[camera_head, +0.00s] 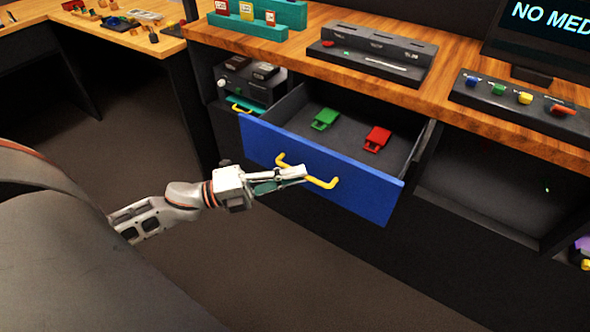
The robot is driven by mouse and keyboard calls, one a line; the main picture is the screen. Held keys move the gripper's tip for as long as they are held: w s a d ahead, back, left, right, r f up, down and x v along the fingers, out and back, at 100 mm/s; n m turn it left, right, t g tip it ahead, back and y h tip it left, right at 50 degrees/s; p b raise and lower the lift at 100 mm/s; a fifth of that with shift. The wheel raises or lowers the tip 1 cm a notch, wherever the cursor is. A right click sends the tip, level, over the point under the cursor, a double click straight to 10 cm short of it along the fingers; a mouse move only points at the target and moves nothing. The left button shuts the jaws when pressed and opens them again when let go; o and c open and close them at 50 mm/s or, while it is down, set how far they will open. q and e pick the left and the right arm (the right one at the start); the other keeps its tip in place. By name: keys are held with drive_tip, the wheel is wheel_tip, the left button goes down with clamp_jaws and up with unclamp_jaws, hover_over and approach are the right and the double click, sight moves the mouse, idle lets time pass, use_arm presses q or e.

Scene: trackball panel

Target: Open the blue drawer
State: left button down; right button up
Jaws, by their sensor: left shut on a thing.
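The blue drawer (365,190) under the wooden counter is pulled out, and its inside shows. A green block-like item (325,119) and a red one (377,138) lie on its dark floor. The yellow handle (322,183) runs across the drawer's front. My left gripper (293,175) is at the handle, shut on it, and covers the middle of the bar. Both bent ends of the handle show beside the fingers. My right gripper does not show.
A dark button panel (515,102) and a dark slotted box (372,57) stand on the wooden counter (290,45). An open dark compartment (485,190) is right of the drawer. A smaller yellow handle (241,108) is left of it. The floor (270,270) in front is clear.

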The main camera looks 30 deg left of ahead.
use_arm(q)
drive_tip(key=shift+s, duration=0.75)
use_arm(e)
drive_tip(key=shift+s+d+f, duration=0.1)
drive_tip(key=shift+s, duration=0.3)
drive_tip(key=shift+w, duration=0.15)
use_arm(q)
drive_tip(key=c, duration=2.2)
unclamp_jaws()
drive_tip(key=shift+o, duration=0.2)
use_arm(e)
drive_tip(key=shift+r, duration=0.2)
use_arm(q)
drive_tip(key=v, duration=1.2)
